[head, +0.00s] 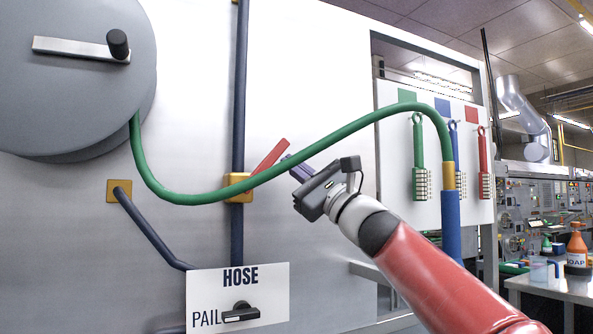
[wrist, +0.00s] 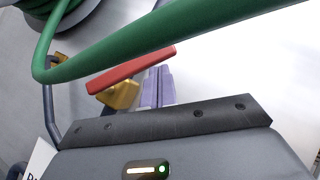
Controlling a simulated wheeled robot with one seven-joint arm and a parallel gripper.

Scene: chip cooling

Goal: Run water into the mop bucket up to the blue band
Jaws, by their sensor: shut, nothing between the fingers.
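My gripper (head: 288,164) is shut and empty, its lavender fingers (wrist: 157,87) close beside the red lever (head: 270,155) of a yellow valve (head: 238,187) on the blue wall pipe. I cannot tell whether they touch the lever. The lever (wrist: 130,70) tilts up to the right in both views. A green hose (head: 300,152) runs from the grey reel (head: 60,70), passes in front of the valve, and ends at a blue wand (head: 451,222). A black selector knob (head: 241,313) sits on a HOSE/PAIL placard (head: 220,281), its handle toward PAIL. The mop bucket is not in view.
The hose arches close above my gripper. Green, blue and red brushes (head: 418,170) hang on a white board at the right. A bench (head: 560,288) with an orange soap bottle (head: 577,250) and a clear jug (head: 538,269) stands at the far right.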

